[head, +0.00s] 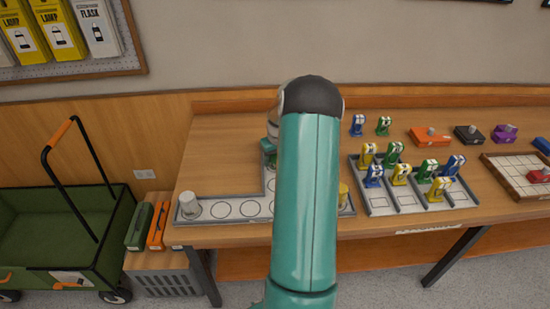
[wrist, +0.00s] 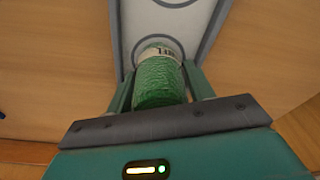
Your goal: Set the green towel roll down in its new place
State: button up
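The green towel roll (wrist: 160,80) has a rough green surface and a pale band with dark lettering at its far end. My gripper (wrist: 161,88) has one finger along each side of it and is shut on it. The roll is over a marked circle on the grey tray (wrist: 205,22) in the wrist view; I cannot tell whether it touches the tray. In the head view the grey tray (head: 235,209) has a row of circles along the front and a strip running back. My arm hides part of this tray and most of my gripper (head: 268,150).
Another tray (head: 407,202) to the right holds several small blue, green and yellow figures. The table behind the left part of the tray is clear.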

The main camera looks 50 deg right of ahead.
jog(key=r, duration=0.4)
jog(key=s+r, duration=0.1)
jog(key=r, duration=0.7)
jog(key=shift+s+a+r, duration=0.1)
jog(key=shift+s+a, duration=0.2)
jog(key=shift+a, duration=0.1)
jog(key=w+a+r+n+t, duration=0.1)
jog(key=a+r, duration=0.4)
jog(key=a, duration=0.4)
jog(key=a+r+n+h, duration=0.1)
jog(key=a+r, duration=0.4)
jog(key=a, duration=0.5)
jog(key=w+a+r+n+t, duration=0.1)
jog(key=a+r, duration=0.4)
jog(key=a, duration=0.4)
jog(key=s+a+n+t+y, duration=0.1)
jog(key=s+a, duration=0.6)
jog(key=a, duration=0.3)
jog(key=s+a+n+t, duration=0.1)
jog(key=s+a, duration=0.6)
jog(key=a, duration=0.3)
jog(key=shift+s+r+y, duration=0.4)
